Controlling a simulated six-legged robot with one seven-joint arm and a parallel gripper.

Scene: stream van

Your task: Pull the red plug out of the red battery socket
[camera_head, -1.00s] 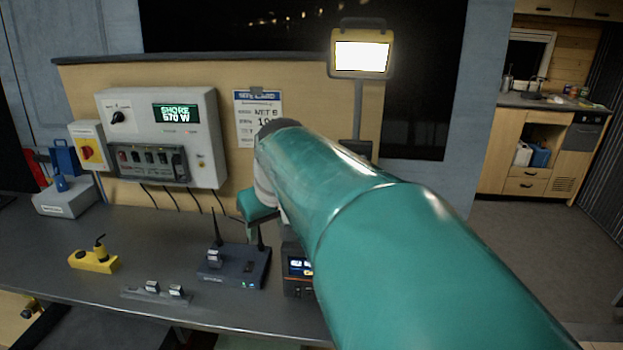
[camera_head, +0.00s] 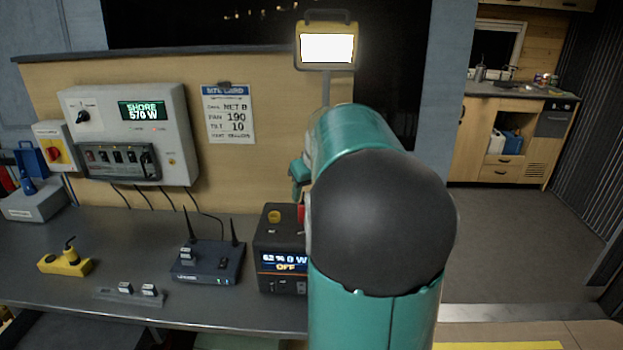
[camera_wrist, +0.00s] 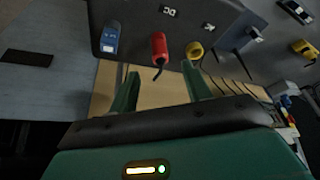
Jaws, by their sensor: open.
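The dark battery box (camera_head: 282,248) stands on the bench; its lit front screen reads OFF. The red plug (camera_wrist: 159,47) is at the battery's face in the wrist view, with a short dark cable at its near end. Its red socket cannot be told apart from it. A sliver of red (camera_head: 301,213) shows on the box in the head view, beside my arm. My gripper (camera_wrist: 161,69) is open, its two green fingers pointing at the battery. The red plug lies between and just beyond the fingertips, apparently not touched. In the head view, my arm hides most of the gripper.
A blue connector (camera_wrist: 110,37) and a yellow one (camera_wrist: 194,50) flank the red plug closely. A router with antennas (camera_head: 207,260) stands left of the battery. A lamp (camera_head: 326,47) stands behind. A switch panel (camera_head: 130,135) hangs on the board.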

